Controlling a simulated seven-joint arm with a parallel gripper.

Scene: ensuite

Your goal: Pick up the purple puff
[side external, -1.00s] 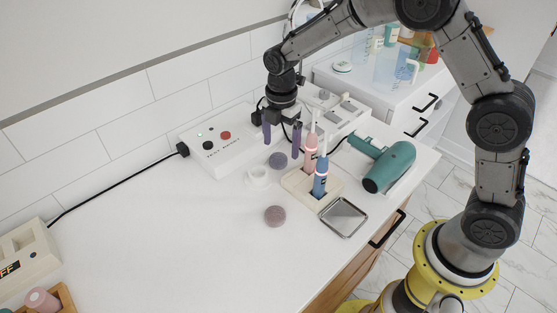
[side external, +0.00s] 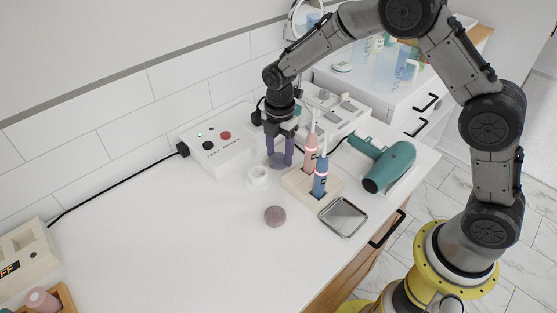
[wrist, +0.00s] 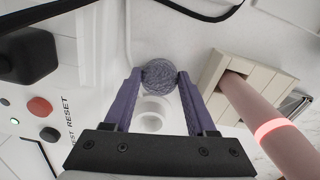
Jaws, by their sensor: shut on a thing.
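The purple puff (side external: 276,161) is a small round textured ball, greyish purple. In the wrist view the puff (wrist: 160,77) sits between the two fingertips, with a finger touching each side. My gripper (side external: 279,160) has purple fingers and is shut on the puff, low over the white counter behind the small white ring-shaped holder (side external: 258,177). The holder also shows in the wrist view (wrist: 152,117), partly below the puff. I cannot tell whether the puff still touches the counter.
A white box with buttons (side external: 219,150) is close on the left. A stand (side external: 332,192) with pink and blue toothbrushes is close on the right.

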